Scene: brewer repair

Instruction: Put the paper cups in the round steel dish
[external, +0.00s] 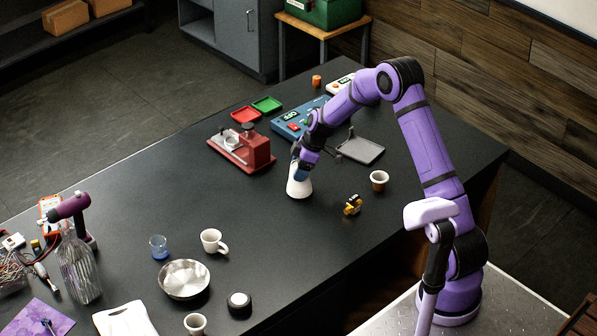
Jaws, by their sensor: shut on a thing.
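The round steel dish (184,281) stands at the front left of the dark table and looks empty. My gripper (299,169) points down near the table's middle, shut on a white tapered thing (299,187) that looks like an upturned paper cup. That cup is wider at the bottom and is at or just above the tabletop; I cannot tell which. A small brown cup (379,177) with a pale rim stands to the right of my gripper. A white cup (195,325) stands at the front edge, partly cut off by the picture. The fingertips are hard to see.
A white handled mug (212,241) and a small glass with blue (159,247) stand close behind the dish. A dark round knob (239,301) is to its right. A red device (245,152) and a yellow-black piece (352,205) flank my gripper. Table between gripper and mug is clear.

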